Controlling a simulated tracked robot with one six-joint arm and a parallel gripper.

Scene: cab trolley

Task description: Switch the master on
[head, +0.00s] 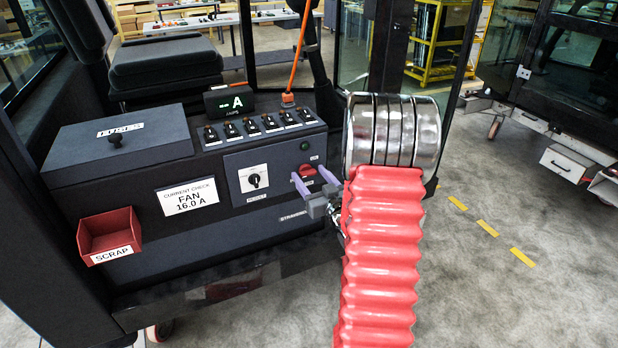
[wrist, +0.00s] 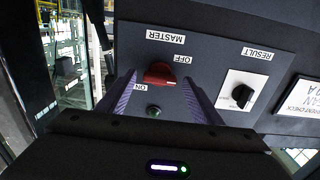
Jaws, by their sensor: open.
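The red master switch knob (head: 306,171) is on the dark front panel of the console. In the wrist view the knob (wrist: 160,74) appears upside down with the MASTER, OFF and ON labels around it. I cannot tell which label it points to. My gripper (head: 313,181) is open, its two purple fingers pointing at the panel. In the wrist view the fingers (wrist: 161,95) stand on either side of the knob with a gap to each. Contact with the knob is not visible. A green lamp (wrist: 153,111) sits beside the knob and looks dim.
A white RESULT selector (head: 253,179) is left of the master. A row of black switches (head: 260,125) and a display (head: 229,101) reading dashes and A are on top. A fuses box (head: 118,140) and red scrap bin (head: 109,235) are at the left.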

